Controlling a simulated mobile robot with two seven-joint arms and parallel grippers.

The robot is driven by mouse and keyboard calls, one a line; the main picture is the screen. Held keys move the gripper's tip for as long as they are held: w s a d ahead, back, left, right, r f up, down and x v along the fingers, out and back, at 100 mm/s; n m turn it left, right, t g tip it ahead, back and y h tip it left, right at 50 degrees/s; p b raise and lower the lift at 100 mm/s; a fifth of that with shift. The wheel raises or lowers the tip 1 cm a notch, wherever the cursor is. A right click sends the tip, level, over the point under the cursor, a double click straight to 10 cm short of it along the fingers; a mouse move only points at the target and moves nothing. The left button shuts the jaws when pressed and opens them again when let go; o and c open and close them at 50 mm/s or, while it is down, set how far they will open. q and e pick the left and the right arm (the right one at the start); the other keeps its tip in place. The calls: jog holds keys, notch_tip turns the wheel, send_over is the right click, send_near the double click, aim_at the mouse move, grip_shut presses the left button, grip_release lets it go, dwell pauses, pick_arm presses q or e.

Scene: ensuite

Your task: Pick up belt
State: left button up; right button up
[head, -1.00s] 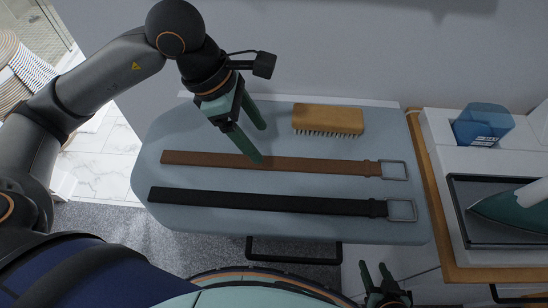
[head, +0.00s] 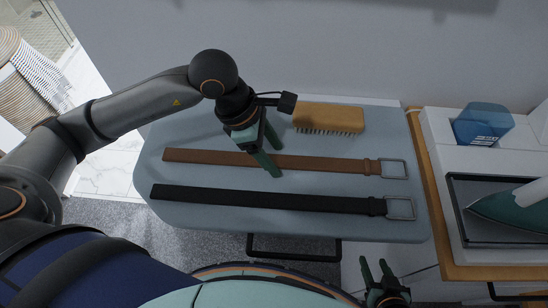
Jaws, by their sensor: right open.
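A brown belt (head: 215,158) with a square metal buckle lies straight across the pale blue ironing board. A black belt (head: 250,200) lies parallel to it on the near side, its buckle also to the right. I cannot tell how far the fingertips are above the board. My right gripper (head: 375,270) is open and empty at the bottom, in front of the board.
The ironing board (head: 165,215) has bare room on its left end. A wooden brush (head: 330,118) lies behind the belts. To the right, a counter holds a blue translucent container (head: 483,123) and an iron (head: 515,210) on a dark tray.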

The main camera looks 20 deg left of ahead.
pick_arm(q)
grip_shut()
dwell(0.3)
jog(key=shift+r, duration=0.15)
